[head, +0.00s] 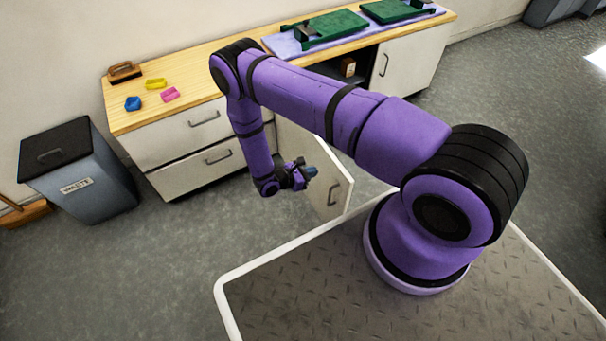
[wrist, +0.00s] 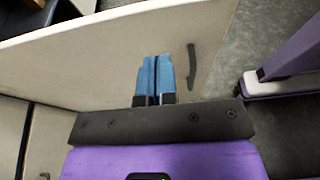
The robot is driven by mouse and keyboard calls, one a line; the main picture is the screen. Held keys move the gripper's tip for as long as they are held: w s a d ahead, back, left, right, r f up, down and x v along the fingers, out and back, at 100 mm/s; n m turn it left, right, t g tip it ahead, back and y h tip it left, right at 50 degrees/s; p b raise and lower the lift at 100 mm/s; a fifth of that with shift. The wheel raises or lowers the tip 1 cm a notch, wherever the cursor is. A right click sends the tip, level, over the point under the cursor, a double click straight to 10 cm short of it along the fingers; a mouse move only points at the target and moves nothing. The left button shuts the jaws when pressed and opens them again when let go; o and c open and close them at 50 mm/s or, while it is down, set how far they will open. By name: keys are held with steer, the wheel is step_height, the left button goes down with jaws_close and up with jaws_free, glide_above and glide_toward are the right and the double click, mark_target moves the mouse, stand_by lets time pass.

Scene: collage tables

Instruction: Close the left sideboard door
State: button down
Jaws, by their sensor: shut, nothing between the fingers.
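The left sideboard door (head: 329,187) is a pale panel that stands open, swung out from the sideboard toward my base. In the head view my arm covers part of it. My gripper (head: 311,172) is in front of the door's face, with its blue fingers shut and empty. In the wrist view the door (wrist: 110,62) spans the picture, and the gripper (wrist: 155,62) points at its face, left of the dark door handle (wrist: 191,66). I cannot tell whether the fingertips touch the panel.
The sideboard (head: 190,105) has drawers at left and a shut right door (head: 410,62). Small coloured pieces, a brush (head: 124,72) and green boards (head: 325,28) lie on top. A waste bin (head: 80,170) stands at left. Floor before the drawers is clear.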

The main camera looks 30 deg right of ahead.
mark_target(335, 165)
steer(key=x, duration=0.5)
steer(key=shift+d+r, duration=0.25)
steer(key=shift+d, duration=1)
steer(key=shift+d, duration=0.1)
